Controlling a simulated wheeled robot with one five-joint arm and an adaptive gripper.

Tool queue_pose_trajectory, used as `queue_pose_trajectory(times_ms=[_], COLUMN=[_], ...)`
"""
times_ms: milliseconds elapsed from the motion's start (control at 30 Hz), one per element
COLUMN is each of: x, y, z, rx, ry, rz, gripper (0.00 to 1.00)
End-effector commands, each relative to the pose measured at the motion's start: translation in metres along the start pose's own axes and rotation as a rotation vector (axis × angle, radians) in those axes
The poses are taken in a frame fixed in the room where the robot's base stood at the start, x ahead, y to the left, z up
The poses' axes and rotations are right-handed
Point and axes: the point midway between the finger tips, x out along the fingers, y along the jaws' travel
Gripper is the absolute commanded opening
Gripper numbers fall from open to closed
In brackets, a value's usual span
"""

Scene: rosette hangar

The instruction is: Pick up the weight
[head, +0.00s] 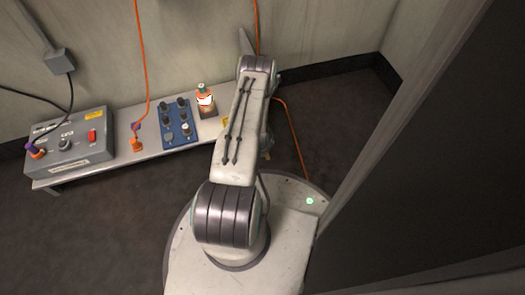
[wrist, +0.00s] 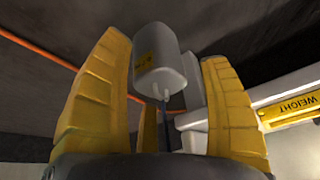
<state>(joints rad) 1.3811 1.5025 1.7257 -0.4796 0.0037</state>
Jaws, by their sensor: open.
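In the wrist view, a pale grey, rounded block with a small yellow mark (wrist: 160,62) shows between the fingers of my gripper (wrist: 168,88). It looks like the weight, and a small stem sticks out of its lower end. The two ribbed yellow fingers stand wide apart, one on each side of it in the picture. I see no clear contact; how deep it sits between them I cannot tell. In the head view my arm hides the weight and most of my gripper.
A yellow label reading WEIGHT (wrist: 300,108) is on a pale surface at right in the wrist view. A wall stands close at right.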

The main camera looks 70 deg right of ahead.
Motion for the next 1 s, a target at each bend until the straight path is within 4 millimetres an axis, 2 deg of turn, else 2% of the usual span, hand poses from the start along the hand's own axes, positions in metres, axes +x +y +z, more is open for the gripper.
queue_pose_trajectory(times_ms=[167, 900, 1000], x=[-0.0007, -0.0008, -0.0013], y=[-0.0002, -0.0002, -0.0002], z=[-0.0002, -0.0002, -0.0020], rx=[0.000, 0.000, 0.000], ry=[0.000, 0.000, 0.004], rz=[0.000, 0.000, 0.000], gripper=[0.72, 0.06, 0.05])
